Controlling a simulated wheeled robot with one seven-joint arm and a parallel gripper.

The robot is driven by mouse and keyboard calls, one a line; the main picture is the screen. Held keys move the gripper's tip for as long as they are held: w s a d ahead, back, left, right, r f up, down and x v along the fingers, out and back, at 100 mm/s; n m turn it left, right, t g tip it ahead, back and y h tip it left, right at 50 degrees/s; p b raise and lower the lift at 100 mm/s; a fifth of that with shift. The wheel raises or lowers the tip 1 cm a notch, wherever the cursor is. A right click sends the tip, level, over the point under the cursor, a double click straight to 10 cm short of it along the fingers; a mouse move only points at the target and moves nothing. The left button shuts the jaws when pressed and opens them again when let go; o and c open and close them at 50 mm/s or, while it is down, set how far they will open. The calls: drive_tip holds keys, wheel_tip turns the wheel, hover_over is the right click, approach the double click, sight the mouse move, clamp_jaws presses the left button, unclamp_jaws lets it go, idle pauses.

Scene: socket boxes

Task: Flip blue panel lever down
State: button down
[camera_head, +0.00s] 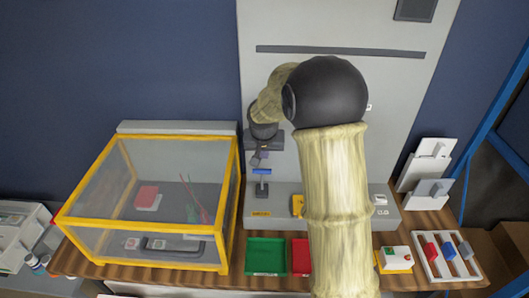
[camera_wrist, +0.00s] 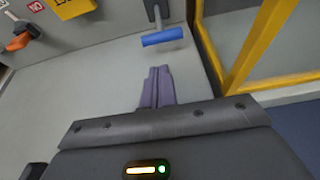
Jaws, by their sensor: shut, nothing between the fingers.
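The blue lever handle (camera_head: 262,171) is on the left part of the grey panel (camera_head: 340,120) in the head view. It shows above a small dark base (camera_head: 262,189), so the lever looks raised. In the wrist view the lever is a blue crossbar (camera_wrist: 162,36) on a grey stem. My gripper (camera_wrist: 158,72) is shut and empty, its purple fingertips close to the blue bar with a small visible gap. In the head view my gripper (camera_head: 257,160) is just above the blue handle. My arm hides the panel's middle.
A yellow-framed clear case (camera_head: 235,190) stands close to the left of the lever; its frame also shows in the wrist view (camera_wrist: 262,45). An orange knob (camera_wrist: 18,42) is at the wrist view's upper left. Green (camera_head: 266,256) and red (camera_head: 300,257) bins sit in front.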

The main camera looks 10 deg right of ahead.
sight(264, 163)
drive_tip(key=p+x, duration=0.1)
drive_tip(key=x, duration=0.6)
drive_tip(key=shift+w+f, duration=0.15)
drive_tip(key=shift+f, duration=0.15)
drive_tip(key=shift+f+b, duration=0.15)
drive_tip(key=shift+b, duration=0.7)
drive_tip(key=shift+s, duration=0.2)
drive_tip(key=shift+s+a+t+b, duration=0.1)
drive_tip(key=shift+a+t+b, duration=0.05)
drive_tip(key=shift+t+b, duration=0.2)
